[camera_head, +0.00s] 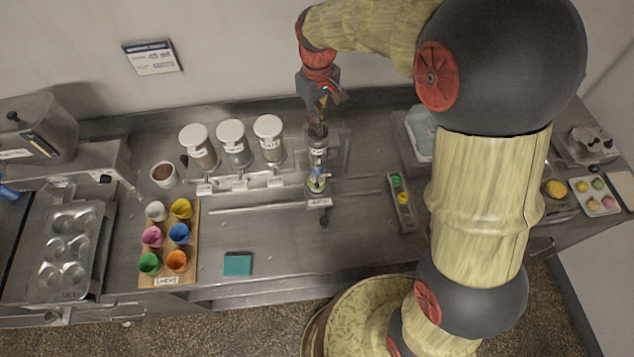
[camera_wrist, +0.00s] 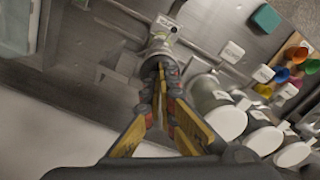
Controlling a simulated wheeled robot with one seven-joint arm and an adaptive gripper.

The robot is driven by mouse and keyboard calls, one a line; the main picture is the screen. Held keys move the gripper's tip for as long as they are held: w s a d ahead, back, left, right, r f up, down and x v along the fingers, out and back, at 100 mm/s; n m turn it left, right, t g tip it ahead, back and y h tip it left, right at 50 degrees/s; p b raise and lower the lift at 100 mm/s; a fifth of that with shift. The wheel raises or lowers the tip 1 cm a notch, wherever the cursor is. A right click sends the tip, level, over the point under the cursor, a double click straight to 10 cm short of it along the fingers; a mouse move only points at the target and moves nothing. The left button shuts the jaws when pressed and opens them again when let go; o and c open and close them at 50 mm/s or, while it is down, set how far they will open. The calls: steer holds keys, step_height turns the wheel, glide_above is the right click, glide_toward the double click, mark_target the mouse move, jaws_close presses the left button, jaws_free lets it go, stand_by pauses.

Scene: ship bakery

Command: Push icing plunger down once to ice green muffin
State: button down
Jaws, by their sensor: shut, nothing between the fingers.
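My gripper (camera_head: 317,128) is shut and empty, pointing down over the icing dispenser (camera_head: 317,157) in the head view. In the wrist view the closed fingertips (camera_wrist: 161,70) are at the top of the round dispenser (camera_wrist: 158,47). The fingers hide the plunger, so I cannot tell whether they touch it or how far down it is. A small green and yellowish item, seemingly the green muffin (camera_head: 316,184), is at the dispenser's foot, behind a small white label. Any icing on it is too small to make out.
Three white-lidded canisters (camera_head: 233,137) stand left of the dispenser. A narrow tray with green and yellow items (camera_head: 401,202) lies to the right. The front counter between is mostly clear.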

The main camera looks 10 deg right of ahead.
steer(key=shift+r+p, duration=1.6)
steer(key=shift+r, duration=0.8)
steer(key=shift+r, duration=0.1)
step_height(320, 180, up, 6)
steer(key=p, duration=0.4)
